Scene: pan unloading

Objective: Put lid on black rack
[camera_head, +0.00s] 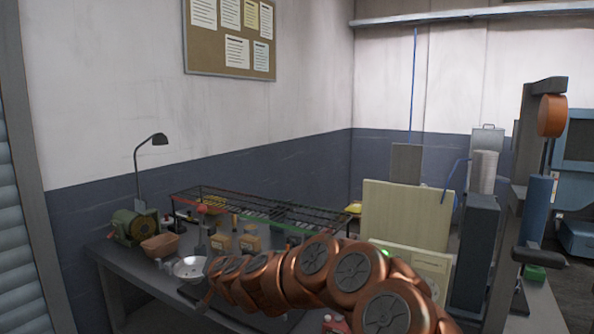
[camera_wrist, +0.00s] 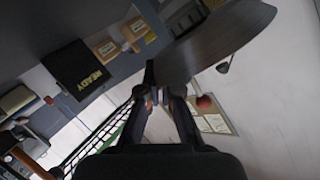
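A large dark grey disc, which looks like the lid (camera_wrist: 217,38), fills the upper right of the wrist view and is cut off by the top edge. My gripper (camera_wrist: 160,88) has its fingers close together at the lid's near edge and appears shut on it. The black rack (camera_head: 262,207) is a wire shelf raised over the workbench in the head view. Its black mesh (camera_wrist: 98,137) also shows at the lower left in the wrist view, apart from the lid. In the head view my copper arm hides part of the bench, and the grip itself is not clear there.
On the workbench (camera_head: 125,268) stand a desk lamp (camera_head: 152,141), a green machine (camera_head: 134,226), a brown bin (camera_head: 160,246), a pale round dish (camera_head: 189,268) and small boxes (camera_head: 250,238) under the rack. Pale panels (camera_head: 407,215) stand right of it. The rack top looks mostly clear.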

